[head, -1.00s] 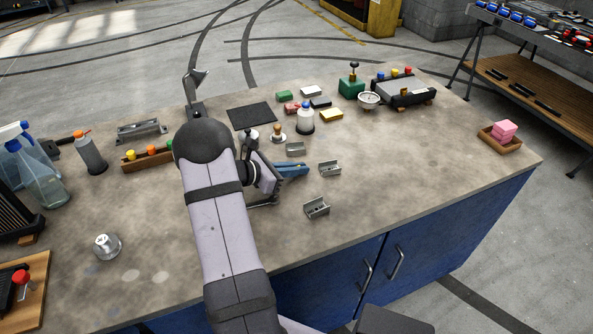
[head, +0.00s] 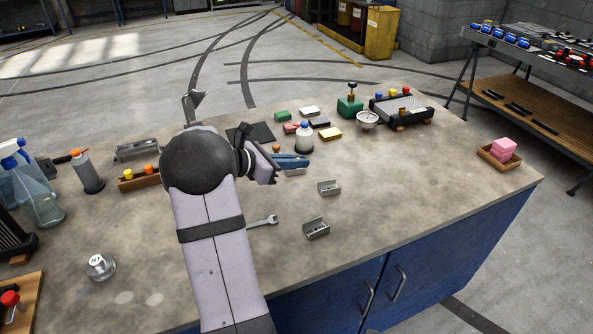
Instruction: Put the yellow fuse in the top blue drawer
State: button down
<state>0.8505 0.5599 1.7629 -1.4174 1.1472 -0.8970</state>
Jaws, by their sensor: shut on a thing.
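My gripper (head: 290,161) is over the middle of the bench, seen from behind and partly hidden by my arm. A blue two-pronged part shows at its end. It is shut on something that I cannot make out. No yellow fuse can be told for sure. A yellow-topped piece (head: 128,174) sits in a wooden rack left of my arm. The bench front has blue panels (head: 335,285) with upright handles, both shut. I cannot pick out a top blue drawer.
Metal brackets (head: 316,228) and a wrench (head: 263,221) lie near the gripper. A white bottle (head: 304,138) and a gauge (head: 367,120) stand behind. Spray bottles (head: 35,185) are at left, and a tray with pink blocks (head: 503,148) at right. The right-middle bench top is clear.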

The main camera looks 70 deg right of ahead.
aim_at(253, 187)
jog(key=shift+r+p, duration=1.25)
jog(key=shift+r, duration=0.1)
jog(key=shift+w+f, duration=0.2)
jog(key=w+a+f+n+t+h+b, duration=0.1)
jog(key=w+b, duration=0.2)
jog(key=w, duration=0.4)
jog(key=w+a+f+n+t+h+b, duration=0.1)
jog(key=w+n+t+b, duration=0.15)
jog(key=w, duration=0.35)
jog(key=shift+m+g, duration=0.35)
jog(key=shift+m, duration=0.1)
jog(key=shift+f+p, duration=0.7)
jog(key=shift+f, duration=4.25)
jog(key=shift+w, duration=0.1)
jog(key=shift+f, duration=0.2)
jog(key=c, duration=1.9)
grip_release()
